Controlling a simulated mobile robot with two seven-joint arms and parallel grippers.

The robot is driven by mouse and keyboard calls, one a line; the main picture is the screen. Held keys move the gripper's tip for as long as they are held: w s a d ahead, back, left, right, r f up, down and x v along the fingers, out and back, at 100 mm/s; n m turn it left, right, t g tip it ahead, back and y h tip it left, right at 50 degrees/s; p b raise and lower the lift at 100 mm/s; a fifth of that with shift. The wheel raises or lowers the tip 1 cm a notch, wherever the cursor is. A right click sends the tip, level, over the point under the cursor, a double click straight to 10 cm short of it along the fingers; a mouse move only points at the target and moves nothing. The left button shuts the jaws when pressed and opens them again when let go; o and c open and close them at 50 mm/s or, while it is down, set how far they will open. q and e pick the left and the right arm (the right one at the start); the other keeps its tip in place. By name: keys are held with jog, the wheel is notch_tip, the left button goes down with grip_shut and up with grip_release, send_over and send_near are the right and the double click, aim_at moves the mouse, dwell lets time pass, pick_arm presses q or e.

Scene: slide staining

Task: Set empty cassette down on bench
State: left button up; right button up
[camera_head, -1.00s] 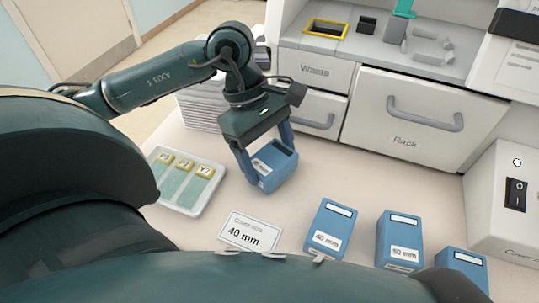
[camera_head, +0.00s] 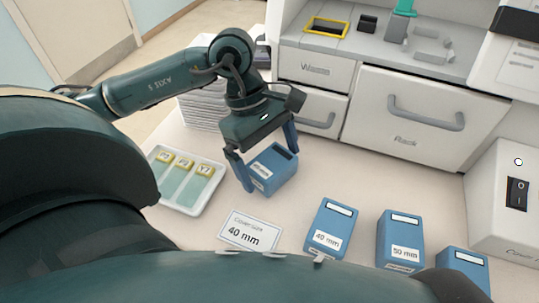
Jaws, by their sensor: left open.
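The empty cassette (camera_head: 268,175) is a blue box with a white label and a dark open slot in its top. It stands on the bench (camera_head: 330,185), slightly turned. My left gripper (camera_head: 268,172) is above and around it, coming from the upper left. Its fingers are spread apart, one to the left of the cassette and one behind its right side, with a visible gap on the left. My right gripper does not show.
A white tray with yellow-topped slides (camera_head: 208,203) lies left of the cassette. A "40 mm" card (camera_head: 250,232) lies in front. Blue boxes marked 40 mm (camera_head: 327,222) and 50 mm (camera_head: 397,232), plus another (camera_head: 463,262), stand to the right. Drawers (camera_head: 405,120) are behind.

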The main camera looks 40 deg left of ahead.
pick_arm(q)
jog(key=v, duration=1.2)
jog(key=shift+s+r, duration=0.1)
jog(key=shift+s, duration=0.05)
